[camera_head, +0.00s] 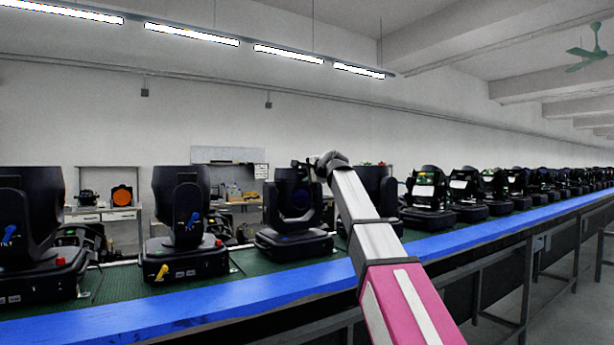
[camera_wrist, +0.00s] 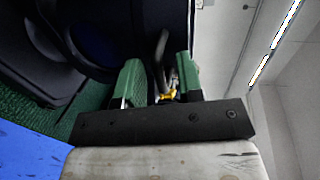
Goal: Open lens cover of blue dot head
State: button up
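Several black moving-head lights stand in a row. The one (camera_head: 293,198) at my arm's end has a round opening with a dark blue face, which also shows in the wrist view (camera_wrist: 95,42). I cannot clearly make out a blue dot or the edge of a lens cover on it. My gripper (camera_head: 309,168) is at this head's upper right side, small and dark in the head view. In the wrist view my gripper (camera_wrist: 162,72) has two green fingers apart, with a dark curved strip and a small yellow piece showing between or behind them. Contact cannot be told.
The heads stand on a green conveyor (camera_head: 120,292) with a blue front rail (camera_head: 230,297). Another head (camera_head: 183,215) stands to the left, and one on the right is partly hidden by my arm. Workbenches (camera_head: 103,213) stand behind. The space above the row is clear.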

jog(key=shift+w+a, duration=0.15)
jog(key=shift+w, duration=0.05)
jog(key=shift+f, duration=0.1)
grip_shut()
